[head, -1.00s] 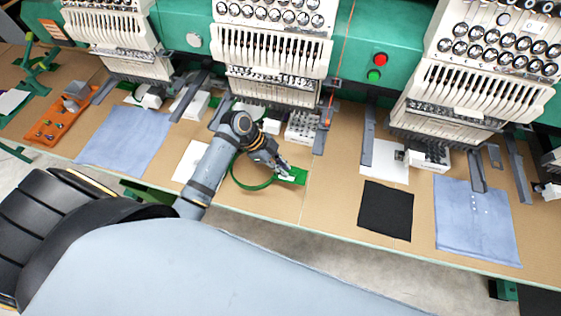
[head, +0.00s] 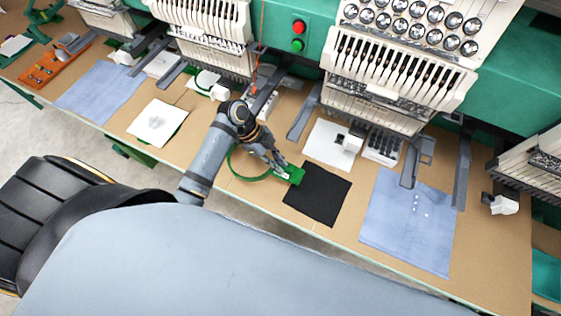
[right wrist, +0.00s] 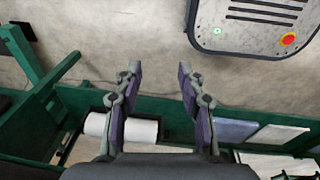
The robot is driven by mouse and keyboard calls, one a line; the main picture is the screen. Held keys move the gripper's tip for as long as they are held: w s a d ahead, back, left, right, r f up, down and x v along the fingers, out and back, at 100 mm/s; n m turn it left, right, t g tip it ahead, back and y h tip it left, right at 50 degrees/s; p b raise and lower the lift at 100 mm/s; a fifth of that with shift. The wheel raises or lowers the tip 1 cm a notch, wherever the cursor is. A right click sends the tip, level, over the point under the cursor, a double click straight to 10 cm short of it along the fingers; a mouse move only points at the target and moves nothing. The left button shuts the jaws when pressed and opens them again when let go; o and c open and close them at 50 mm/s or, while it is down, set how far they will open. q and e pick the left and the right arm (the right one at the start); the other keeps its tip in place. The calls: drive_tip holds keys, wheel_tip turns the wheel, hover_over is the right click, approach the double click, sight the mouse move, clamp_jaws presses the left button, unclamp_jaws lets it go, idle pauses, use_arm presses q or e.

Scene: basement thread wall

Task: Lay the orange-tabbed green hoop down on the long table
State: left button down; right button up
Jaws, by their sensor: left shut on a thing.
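My left gripper (head: 281,167) is shut on the green hoop (head: 248,178) by its flat green tab side, just left of a black cloth square. The hoop's ring shows partly behind my arm, over the brown top of the long table (head: 500,255). I cannot tell whether it touches the table, and no orange tab on it shows. My right gripper (right wrist: 159,82) is open and empty in the right wrist view, above the floor.
The black cloth (head: 318,193), a blue cloth (head: 407,222) and white sheets (head: 157,122) lie on the table. Embroidery machines (head: 400,75) with grey arms stand along its back. An orange tray (head: 48,68) is at far left. A black chair (head: 40,205) stands in front.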

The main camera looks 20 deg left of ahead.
use_arm(q)
drive_tip(key=shift+f+b, duration=0.3)
drive_tip(key=shift+f, duration=0.15)
drive_tip(key=f+b, duration=0.2)
drive_tip(key=shift+d+f+b, duration=0.3)
drive_tip(key=shift+b, duration=0.05)
drive_tip(key=shift+f, duration=0.35)
drive_tip(key=shift+a+f+b, duration=0.1)
drive_tip(key=shift+f+b, duration=0.45)
drive_tip(key=shift+f, duration=0.05)
use_arm(e)
drive_tip(key=f, duration=0.2)
drive_tip(key=d+f, duration=0.1)
drive_tip(key=f, duration=0.1)
drive_tip(key=shift+w+d+f, duration=0.2)
drive_tip(key=shift+f, duration=0.15)
drive_tip(key=shift+a, duration=0.15)
use_arm(q)
drive_tip(key=shift+f, duration=0.1)
drive_tip(key=c, duration=1.3)
unclamp_jaws()
use_arm(e)
drive_tip(key=shift+a+f, duration=0.1)
